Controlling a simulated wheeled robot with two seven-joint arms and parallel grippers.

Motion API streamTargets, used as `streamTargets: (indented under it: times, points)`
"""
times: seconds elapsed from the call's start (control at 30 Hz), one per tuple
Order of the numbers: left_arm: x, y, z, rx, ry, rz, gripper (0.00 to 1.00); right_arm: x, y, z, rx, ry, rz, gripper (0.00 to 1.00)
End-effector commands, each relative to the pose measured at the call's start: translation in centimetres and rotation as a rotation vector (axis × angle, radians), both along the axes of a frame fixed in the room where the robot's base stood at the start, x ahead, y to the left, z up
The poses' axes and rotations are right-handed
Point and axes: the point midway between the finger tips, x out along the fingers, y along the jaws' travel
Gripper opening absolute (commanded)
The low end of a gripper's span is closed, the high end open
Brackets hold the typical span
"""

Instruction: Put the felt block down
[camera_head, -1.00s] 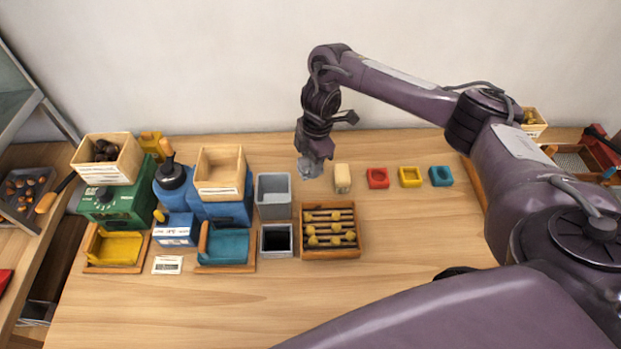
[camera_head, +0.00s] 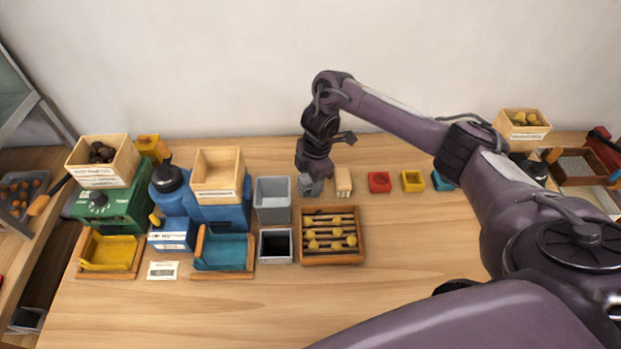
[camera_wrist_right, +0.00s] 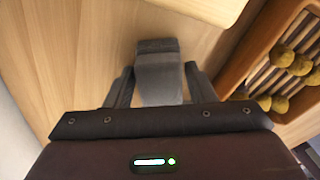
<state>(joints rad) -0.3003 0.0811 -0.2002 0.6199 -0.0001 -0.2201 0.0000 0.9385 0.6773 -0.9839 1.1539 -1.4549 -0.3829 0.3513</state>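The grey felt block (camera_head: 310,187) is at the tip of my right gripper (camera_head: 311,180), just left of a pale wooden block (camera_head: 343,182) and behind the slatted crate. My left gripper is not in view.
The slatted crate (camera_head: 332,258) holds yellowish pieces. A grey bin (camera_head: 273,201) stands to the left. Red (camera_head: 379,182), yellow (camera_head: 412,181) and teal (camera_head: 442,180) blocks lie to the right. The front of the table is clear.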

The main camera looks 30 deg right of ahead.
Motion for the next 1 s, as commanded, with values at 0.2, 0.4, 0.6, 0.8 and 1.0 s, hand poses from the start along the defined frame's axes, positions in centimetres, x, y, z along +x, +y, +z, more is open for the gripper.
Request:
streamTargets:
  times: [0.2,0.4,0.6,0.8,1.0]
  points:
    - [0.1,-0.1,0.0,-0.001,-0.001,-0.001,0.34,0.0,0.0,0.0,0.000,0.000,0.000,0.61]
    - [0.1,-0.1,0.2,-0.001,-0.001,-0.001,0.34,0.0,0.0,0.4,0.000,-0.001,0.000,0.61]
    - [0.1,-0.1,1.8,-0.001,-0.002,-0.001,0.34,0.1,-0.5,3.7,-0.003,-0.005,0.001,0.61]
    - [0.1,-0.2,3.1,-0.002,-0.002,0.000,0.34,0.1,-1.0,8.2,-0.002,-0.006,0.001,0.61]
    - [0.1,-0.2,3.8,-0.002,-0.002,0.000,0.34,0.0,-1.3,11.1,-0.001,-0.003,0.001,0.61]
